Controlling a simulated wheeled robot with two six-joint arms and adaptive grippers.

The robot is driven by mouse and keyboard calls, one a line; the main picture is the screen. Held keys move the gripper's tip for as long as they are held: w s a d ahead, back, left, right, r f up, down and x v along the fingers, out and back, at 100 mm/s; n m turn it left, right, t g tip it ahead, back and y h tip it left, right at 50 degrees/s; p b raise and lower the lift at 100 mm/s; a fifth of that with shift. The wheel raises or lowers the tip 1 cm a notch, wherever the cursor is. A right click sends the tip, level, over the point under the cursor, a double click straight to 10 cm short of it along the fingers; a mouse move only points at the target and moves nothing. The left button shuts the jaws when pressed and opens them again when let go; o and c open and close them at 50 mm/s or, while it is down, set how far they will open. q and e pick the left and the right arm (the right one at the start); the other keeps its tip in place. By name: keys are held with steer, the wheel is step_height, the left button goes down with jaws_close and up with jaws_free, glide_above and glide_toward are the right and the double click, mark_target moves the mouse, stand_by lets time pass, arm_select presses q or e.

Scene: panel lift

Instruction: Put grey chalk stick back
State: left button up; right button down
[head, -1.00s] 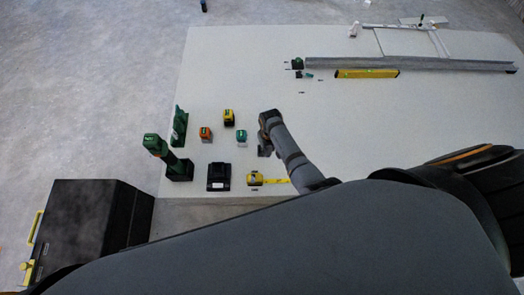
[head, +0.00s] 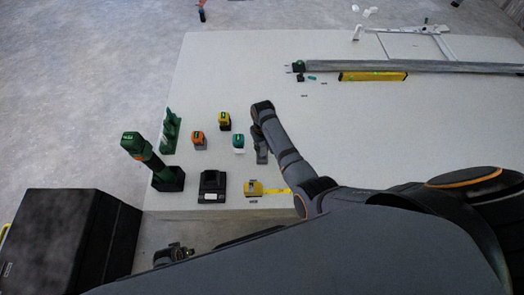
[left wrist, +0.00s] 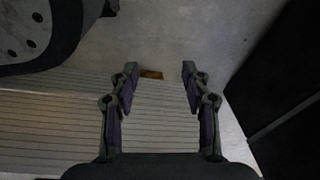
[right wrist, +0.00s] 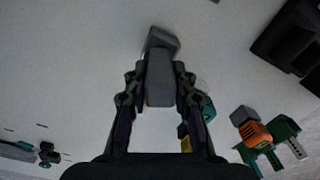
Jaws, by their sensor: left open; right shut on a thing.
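The grey chalk stick (right wrist: 160,82) shows in the right wrist view as a grey block between the fingers. My right gripper (right wrist: 160,85) is shut on it. A second, darker grey piece (right wrist: 163,40) shows just beyond its far end; I cannot tell whether they touch. In the head view, my right gripper (head: 262,150) points down over the pale panel (head: 360,130), right of the small tools. My left gripper (left wrist: 160,75) is open and empty in the left wrist view. It hangs beside the panel's front edge, above the floor.
Left of my right gripper stand a green drill (head: 140,150), an orange-topped block (head: 198,140), a yellow-topped block (head: 224,121), a black charger (head: 212,186) and a yellow tape measure (head: 253,188). A yellow level (head: 373,76) lies at the back. A black case (head: 60,240) stands front left.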

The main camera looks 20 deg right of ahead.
mark_target(262, 150)
steer(key=shift+w+f, duration=0.1)
steer(key=shift+f, duration=0.1)
steer(key=shift+w+f+b, duration=0.15)
steer(key=shift+f+b, duration=0.6)
steer(key=shift+b, duration=0.45)
steer(key=shift+f+b, duration=0.8)
steer(key=shift+b, duration=0.2)
arm_select(q)
steer(key=w+d+r, duration=0.3)
steer(key=w+r, duration=0.2)
steer(key=r, duration=0.5)
steer(key=shift+r+h, duration=0.2)
steer(key=shift+h, duration=0.1)
arm_select(e)
steer(key=shift+f, duration=0.15)
arm_select(q)
steer(key=shift+w, duration=0.1)
arm_select(e)
steer(key=c, duration=1.1)
jaws_free()
arm_select(q)
steer(key=shift+r, duration=0.1)
